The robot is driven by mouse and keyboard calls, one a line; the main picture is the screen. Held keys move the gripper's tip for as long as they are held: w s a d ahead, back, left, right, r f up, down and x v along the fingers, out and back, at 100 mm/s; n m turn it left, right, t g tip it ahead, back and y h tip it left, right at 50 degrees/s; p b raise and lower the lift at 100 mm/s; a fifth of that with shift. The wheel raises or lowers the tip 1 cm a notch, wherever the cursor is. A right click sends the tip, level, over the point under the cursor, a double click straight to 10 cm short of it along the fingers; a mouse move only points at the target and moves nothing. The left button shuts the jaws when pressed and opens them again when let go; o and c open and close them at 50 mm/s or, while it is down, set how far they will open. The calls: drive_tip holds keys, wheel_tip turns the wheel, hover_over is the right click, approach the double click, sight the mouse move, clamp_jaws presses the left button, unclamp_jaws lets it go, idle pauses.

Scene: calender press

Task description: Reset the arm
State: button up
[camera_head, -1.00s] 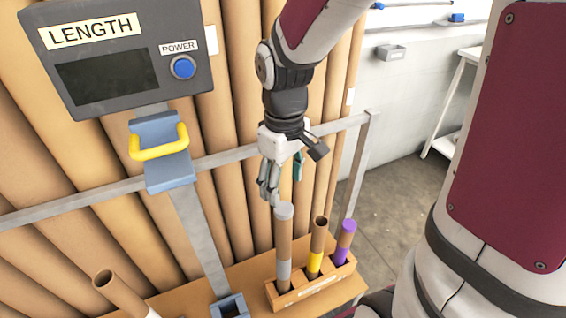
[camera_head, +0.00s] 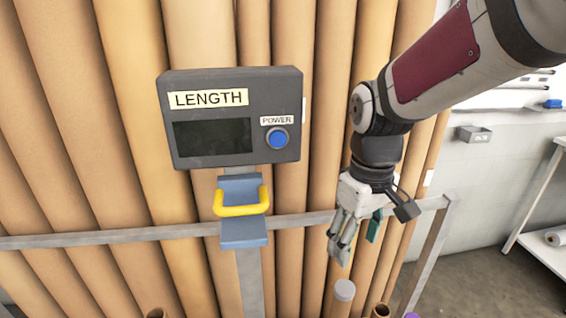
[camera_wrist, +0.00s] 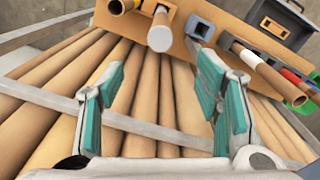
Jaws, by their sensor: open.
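My gripper (camera_head: 343,245) hangs from my raised arm at the right of the head view, fingers pointing down. It is just above a tube with a grey cap (camera_head: 344,290) and apart from it. In the wrist view my gripper (camera_wrist: 165,100) is open, its teal-padded fingers spread wide with nothing between them. The grey-capped tube (camera_wrist: 160,38) shows beyond the fingers there.
A length gauge (camera_head: 235,118) with a dark screen, a blue power button (camera_head: 278,138) and a yellow handle (camera_head: 242,210) stands left of my gripper. Large brown rolls fill the background behind a metal rail (camera_head: 110,237). A white table (camera_head: 540,245) is at the right.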

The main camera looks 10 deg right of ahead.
drive_tip(key=s+r+m+t, duration=0.4)
drive_tip(key=s+r, duration=0.3)
drive_tip(key=s, duration=0.4)
drive_tip(key=shift+s+r+t, duration=0.3)
drive_tip(key=shift+r+t, duration=0.05)
drive_tip(key=shift+t, duration=0.05)
drive_tip(key=shift+d, duration=0.1)
